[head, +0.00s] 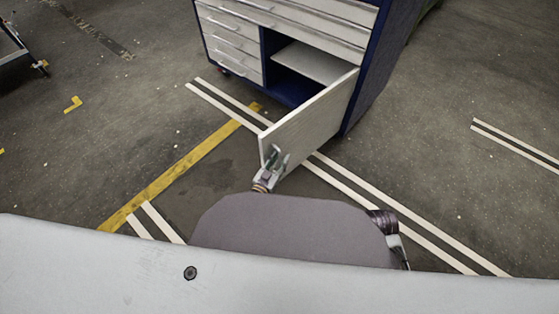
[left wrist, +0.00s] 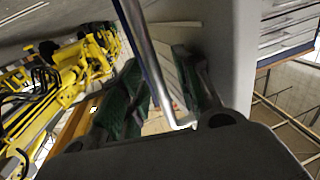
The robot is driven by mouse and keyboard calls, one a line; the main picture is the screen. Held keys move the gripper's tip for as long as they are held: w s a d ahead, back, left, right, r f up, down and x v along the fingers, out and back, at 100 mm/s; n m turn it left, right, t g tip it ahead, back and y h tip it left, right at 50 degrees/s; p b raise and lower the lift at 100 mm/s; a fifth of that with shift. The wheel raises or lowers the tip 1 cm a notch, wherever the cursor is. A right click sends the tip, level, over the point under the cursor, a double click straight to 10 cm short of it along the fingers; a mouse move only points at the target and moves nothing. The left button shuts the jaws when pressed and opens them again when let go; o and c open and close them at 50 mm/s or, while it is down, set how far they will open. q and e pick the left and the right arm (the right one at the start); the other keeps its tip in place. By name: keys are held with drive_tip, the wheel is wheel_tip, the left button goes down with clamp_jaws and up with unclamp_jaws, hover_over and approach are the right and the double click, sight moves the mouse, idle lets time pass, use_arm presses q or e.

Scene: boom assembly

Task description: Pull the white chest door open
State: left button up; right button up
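The white chest door (head: 310,118) stands swung well out from the blue chest (head: 383,70), with the open compartment (head: 300,75) and its shelf showing behind. My left gripper (head: 274,158) is at the door's outer face near its free edge. In the left wrist view, the metal door handle (left wrist: 155,65) runs between the two green-padded fingers of my left gripper (left wrist: 160,90). The fingers are apart, with gaps seen beside the bar. The door panel (left wrist: 228,50) is to the right of the fingers. My right gripper is not seen; only part of that arm shows.
White drawers (head: 232,42) with bar handles are left of the compartment and above it. The floor around the door is clear, with yellow (head: 180,165) and white marking lines. A cart (head: 15,50) stands far left. Yellow machinery (left wrist: 60,80) shows in the left wrist view.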

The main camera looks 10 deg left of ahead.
use_arm(q)
drive_tip(key=shift+s, duration=0.15)
drive_tip(key=v, duration=1.1)
drive_tip(key=shift+s+a, duration=0.25)
drive_tip(key=shift+s, duration=0.05)
drive_tip(key=shift+f, duration=0.1)
idle(0.7)
